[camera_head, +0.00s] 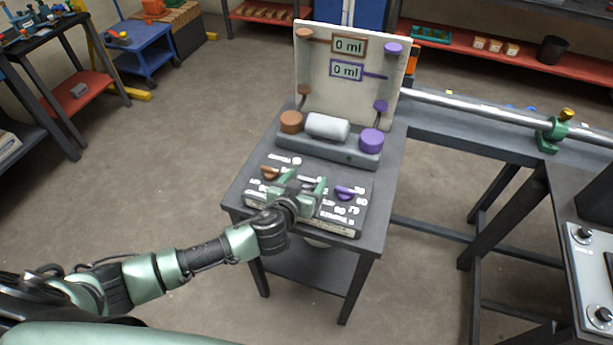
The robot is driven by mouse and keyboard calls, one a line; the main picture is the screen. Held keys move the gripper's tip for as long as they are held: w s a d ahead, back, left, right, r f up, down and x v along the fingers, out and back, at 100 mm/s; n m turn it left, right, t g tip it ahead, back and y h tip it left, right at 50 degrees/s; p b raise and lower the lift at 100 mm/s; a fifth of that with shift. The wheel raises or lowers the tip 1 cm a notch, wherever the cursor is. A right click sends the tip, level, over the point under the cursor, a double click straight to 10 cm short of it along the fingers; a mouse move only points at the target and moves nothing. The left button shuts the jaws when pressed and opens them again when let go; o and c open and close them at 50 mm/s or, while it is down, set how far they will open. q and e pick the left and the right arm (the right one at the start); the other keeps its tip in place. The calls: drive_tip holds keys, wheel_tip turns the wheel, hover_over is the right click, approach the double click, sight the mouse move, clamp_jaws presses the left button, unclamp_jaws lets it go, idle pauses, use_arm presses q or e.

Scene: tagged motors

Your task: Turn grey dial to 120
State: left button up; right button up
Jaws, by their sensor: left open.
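The dial panel (338,217) lies on a small dark table. It has a brown dial (269,173) at its left and a purple dial (346,193) at its right, with white numbers around them. My left gripper (304,181) is over the middle of the panel between these two dials, its green fingers apart. I cannot make out a grey dial; the gripper covers the middle of the panel. Whether the fingers are around or touching anything there, I cannot tell. My right gripper is out of view.
Behind the panel, a grey base (360,158) carries a light grey cylinder (327,126), a brown knob (291,121) and a purple knob (371,140). An upright board (340,100) shows two "0 ml" displays. A metal rail (480,108) runs right.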

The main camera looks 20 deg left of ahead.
use_arm(q)
drive_tip(key=shift+w+f, duration=0.15)
drive_tip(key=shift+w, duration=0.2)
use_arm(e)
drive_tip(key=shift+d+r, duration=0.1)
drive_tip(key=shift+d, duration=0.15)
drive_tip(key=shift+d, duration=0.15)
use_arm(q)
drive_tip(key=c, duration=1.4)
drive_tip(key=shift+o, duration=0.2)
